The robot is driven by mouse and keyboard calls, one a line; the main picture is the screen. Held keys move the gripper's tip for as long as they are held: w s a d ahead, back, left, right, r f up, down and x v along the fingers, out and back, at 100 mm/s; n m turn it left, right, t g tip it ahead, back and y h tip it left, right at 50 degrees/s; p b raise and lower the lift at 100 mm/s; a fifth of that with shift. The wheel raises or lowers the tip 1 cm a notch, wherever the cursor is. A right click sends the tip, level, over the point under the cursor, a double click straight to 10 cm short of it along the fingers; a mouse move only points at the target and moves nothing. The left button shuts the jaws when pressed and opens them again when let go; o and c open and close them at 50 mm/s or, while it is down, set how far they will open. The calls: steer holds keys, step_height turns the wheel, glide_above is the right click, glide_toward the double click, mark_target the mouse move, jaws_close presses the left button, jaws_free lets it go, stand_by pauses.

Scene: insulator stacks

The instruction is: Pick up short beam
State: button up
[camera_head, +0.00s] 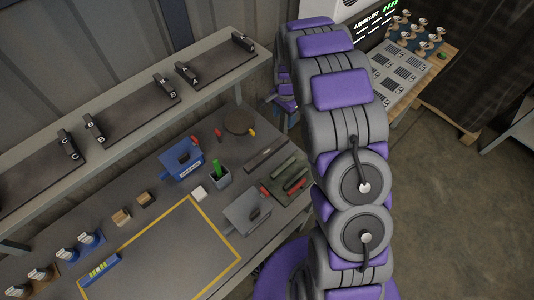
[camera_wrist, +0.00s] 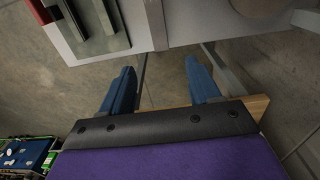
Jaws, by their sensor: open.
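My gripper shows in the wrist view (camera_wrist: 160,68) as two blue fingers spread wide apart, with nothing between them but floor and a table leg beyond. In the head view my arm hides most of it; only a purple part shows beside the shelf end. No thing is plainly marked as the short beam. A dark flat bar (camera_head: 266,154) lies on the workbench, and a greenish bar (camera_head: 284,168) lies to its right. In the wrist view, dark and grey bars (camera_wrist: 100,40) lie on a light-edged surface at the upper left, apart from the fingers.
A grey shelf (camera_head: 120,92) carrying black holders runs above the workbench (camera_head: 130,182). A blue vise (camera_head: 182,160), a cup with green contents (camera_head: 219,175) and a grey box (camera_head: 247,210) crowd the bench. Floor is open at right.

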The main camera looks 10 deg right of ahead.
steer(key=b, duration=0.1)
glide_above(281, 140)
steer(key=f, duration=0.9)
steer(key=shift+w+d, duration=0.1)
steer(key=shift+d, duration=0.1)
steer(key=shift+a+f+b, duration=0.15)
steer(key=shift+f+b, duration=0.4)
steer(key=shift+f, duration=2)
steer(key=shift+c, duration=0.3)
jaws_close()
